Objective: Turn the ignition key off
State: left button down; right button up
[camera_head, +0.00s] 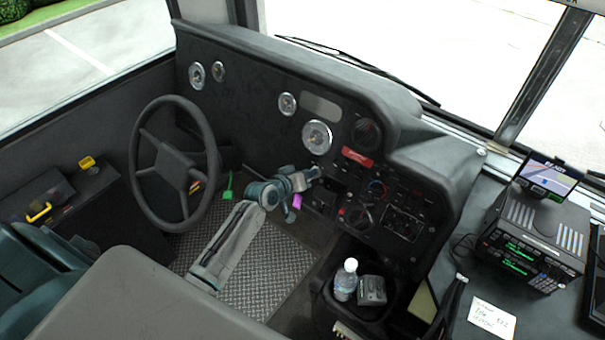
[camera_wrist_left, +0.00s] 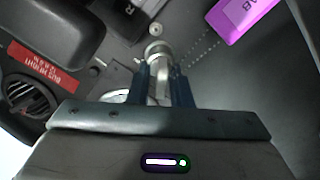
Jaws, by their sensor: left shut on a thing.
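My left gripper (camera_head: 312,174) reaches to the lower part of the black dashboard (camera_head: 250,85). In the left wrist view, the two blue fingers of the left gripper (camera_wrist_left: 162,80) are shut on the ignition key (camera_wrist_left: 158,68). The key sits at a round silver ignition switch (camera_wrist_left: 157,48) between the fingertips. Most of the key is hidden by the fingers, and its turn angle cannot be told. A purple tag (camera_wrist_left: 240,14) shows beside the switch; it also shows below the gripper in the head view (camera_head: 297,201). My right gripper is not in view.
The steering wheel (camera_head: 172,160) stands left of the arm. A red label (camera_head: 357,157) and several knobs and gauges are on the panel right of the gripper. A bottle (camera_head: 345,280) stands in the console below. A radio unit (camera_head: 533,245) is at the right.

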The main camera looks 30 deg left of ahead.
pick_arm(q)
jog(key=c, duration=1.6)
grip_release()
jog(key=shift+o, duration=0.2)
jog(key=shift+s, duration=0.1)
jog(key=v, duration=1)
jog(key=shift+s+a+b, duration=0.15)
jog(key=shift+s+b, duration=0.15)
jog(key=shift+b, duration=0.05)
jog(key=shift+r, duration=0.1)
